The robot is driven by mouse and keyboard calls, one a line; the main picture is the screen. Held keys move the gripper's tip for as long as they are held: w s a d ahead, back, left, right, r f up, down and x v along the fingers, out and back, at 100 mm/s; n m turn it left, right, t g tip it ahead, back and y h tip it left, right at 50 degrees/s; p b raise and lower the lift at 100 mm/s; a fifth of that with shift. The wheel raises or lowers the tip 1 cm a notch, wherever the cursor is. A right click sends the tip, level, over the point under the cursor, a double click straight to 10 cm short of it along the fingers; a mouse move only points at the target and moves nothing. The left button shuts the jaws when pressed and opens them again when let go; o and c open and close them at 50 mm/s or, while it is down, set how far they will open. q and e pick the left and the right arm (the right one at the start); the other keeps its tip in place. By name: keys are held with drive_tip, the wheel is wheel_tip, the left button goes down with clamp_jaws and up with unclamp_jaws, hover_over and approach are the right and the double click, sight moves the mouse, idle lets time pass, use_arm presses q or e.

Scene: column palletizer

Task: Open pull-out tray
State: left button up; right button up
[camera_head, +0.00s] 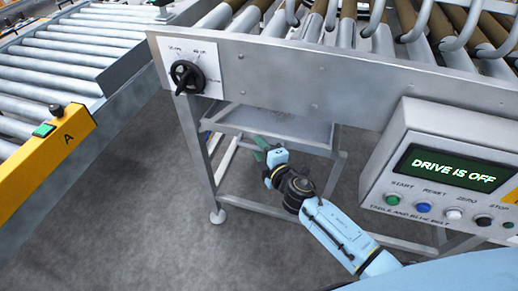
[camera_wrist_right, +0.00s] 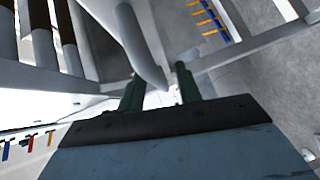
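The pull-out tray (camera_head: 308,131) is a shallow grey metal tray under the roller table, seen in the head view. My right gripper (camera_head: 257,146) reaches its front edge from below right, with green fingers pointing left. In the right wrist view, the two dark green fingers of the right gripper (camera_wrist_right: 160,88) stand apart. A curved grey bar (camera_wrist_right: 140,45), perhaps the tray's handle, comes down to the gap between them. I cannot tell whether the fingers touch it. The left gripper is out of view.
The table's frame stands on grey legs (camera_head: 199,165) around the tray. A control box (camera_head: 440,165) reading "DRIVE IS OFF" hangs at the right. A black rotary knob (camera_head: 187,76) is at upper left. A roller conveyor with a yellow side panel (camera_head: 45,160) stands left. Floor between is clear.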

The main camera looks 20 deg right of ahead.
drive_tip(key=shift+w+a, duration=0.1)
drive_tip(key=shift+w, duration=0.25)
drive_tip(key=shift+c, duration=0.4)
clamp_jaws()
drive_tip(key=shift+s, duration=0.1)
